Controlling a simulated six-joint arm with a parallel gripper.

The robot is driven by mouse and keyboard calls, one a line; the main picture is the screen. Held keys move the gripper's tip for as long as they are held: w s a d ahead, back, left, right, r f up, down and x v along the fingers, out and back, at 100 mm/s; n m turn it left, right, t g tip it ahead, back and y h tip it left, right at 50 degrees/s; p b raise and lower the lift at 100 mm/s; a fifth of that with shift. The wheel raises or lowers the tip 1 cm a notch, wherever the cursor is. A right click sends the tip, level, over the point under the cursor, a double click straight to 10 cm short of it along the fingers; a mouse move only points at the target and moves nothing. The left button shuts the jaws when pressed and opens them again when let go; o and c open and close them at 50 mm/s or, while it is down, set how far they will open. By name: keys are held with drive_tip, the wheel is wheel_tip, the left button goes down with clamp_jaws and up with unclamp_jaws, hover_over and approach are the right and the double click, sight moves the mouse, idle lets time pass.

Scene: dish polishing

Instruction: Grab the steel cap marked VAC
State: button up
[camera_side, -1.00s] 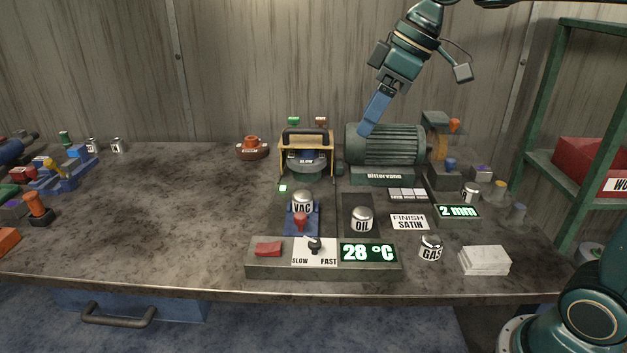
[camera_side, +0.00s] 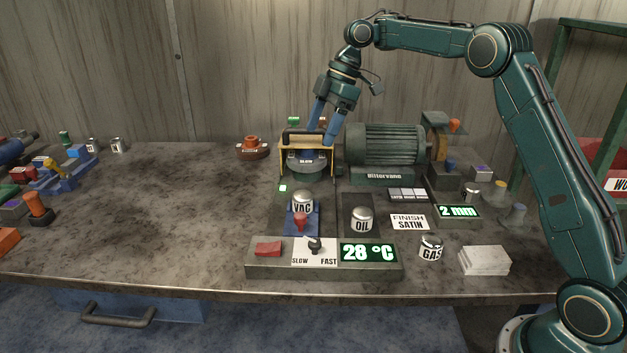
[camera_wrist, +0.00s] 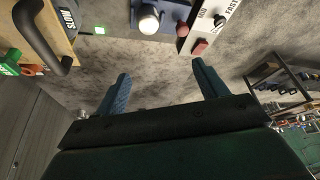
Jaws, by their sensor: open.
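The steel cap marked VAC (camera_side: 302,201) stands upright on a blue fixture (camera_side: 290,220) with a red part in front, left of centre on the machine base. In the wrist view the round steel top (camera_wrist: 149,22) on the blue fixture is at the top edge; its label does not show there. My gripper (camera_side: 323,138) is open and empty, above and behind the cap, by the yellow-framed unit marked SLOW. In the wrist view its two blue fingers (camera_wrist: 160,72) are spread apart, with bare table beyond them.
Steel caps marked OIL (camera_side: 362,219) and GAS (camera_side: 430,248) stand to the right. The yellow-framed unit (camera_side: 283,160) with a black handle and the green motor (camera_side: 385,143) stand behind. A control panel (camera_side: 257,264) lies in front. The table's left middle is clear.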

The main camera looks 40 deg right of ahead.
drive_tip(key=shift+n+g, duration=0.3)
drive_tip(key=shift+n, duration=0.6)
drive_tip(key=d+f, duration=0.1)
drive_tip(key=w+f, duration=0.1)
drive_tip(key=f, duration=0.1)
drive_tip(key=w+d+f, duration=0.1)
drive_tip(key=shift+d+f, duration=0.3)
drive_tip(key=shift+f, duration=0.1)
drive_tip(key=shift+a+f, duration=0.1)
approach(305, 193)
drive_tip(key=shift+x, duration=2.4)
drive_tip(key=shift+w, duration=0.15)
drive_tip(key=shift+x, duration=2.6)
